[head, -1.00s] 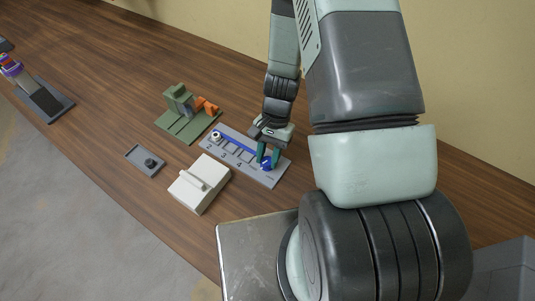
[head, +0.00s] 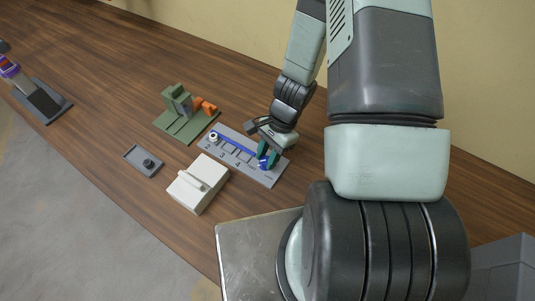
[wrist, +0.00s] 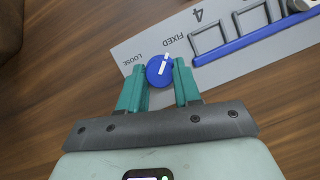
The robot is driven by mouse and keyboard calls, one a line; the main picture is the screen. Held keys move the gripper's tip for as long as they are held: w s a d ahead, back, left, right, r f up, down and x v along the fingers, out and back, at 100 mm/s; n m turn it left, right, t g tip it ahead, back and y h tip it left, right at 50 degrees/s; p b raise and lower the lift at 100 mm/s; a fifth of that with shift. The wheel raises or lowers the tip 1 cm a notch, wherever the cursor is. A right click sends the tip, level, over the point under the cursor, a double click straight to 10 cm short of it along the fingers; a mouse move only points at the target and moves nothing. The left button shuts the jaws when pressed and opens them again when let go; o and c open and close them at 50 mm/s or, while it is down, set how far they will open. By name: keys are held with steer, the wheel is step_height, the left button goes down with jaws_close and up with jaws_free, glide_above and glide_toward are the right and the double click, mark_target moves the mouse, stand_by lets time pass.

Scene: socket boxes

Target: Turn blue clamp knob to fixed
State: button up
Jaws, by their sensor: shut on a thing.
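The blue clamp knob (wrist: 153,78) sits on the grey panel near its end, with a white pointer line on top. In the wrist view the line points up and slightly right, closer to the printed word FIXED (wrist: 182,40) than to LOOSE (wrist: 132,60). My gripper (wrist: 159,67) has its green fingers on either side of the knob, shut on it. In the head view the knob (head: 263,165) is partly hidden by my gripper (head: 268,155), which comes down tilted from the upper right.
The grey panel (head: 225,160) carries a blue bar (head: 235,144), numbered slots and a white ring at its far end. A white box (head: 190,195), a grey tray (head: 136,155) and a green fixture (head: 170,124) with orange parts stand close by. Bare wood lies beyond.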

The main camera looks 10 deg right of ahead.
steer(key=o, duration=1)
steer(key=shift+o, duration=0.2)
steer(key=v, duration=1.1)
step_height(320, 180, up, 20)
steer(key=s+a+n+t+h, duration=0.2)
steer(key=n+t, duration=0.2)
steer(key=n, duration=0.3)
steer(key=s+r+n+t+h, duration=0.1)
steer(key=s+r+n+t, duration=0.2)
steer(key=s+r, duration=0.7)
steer(key=r+n, duration=0.2)
steer(key=shift+s+d+n+t+h, duration=0.3)
steer(key=shift+s+t+h, duration=0.1)
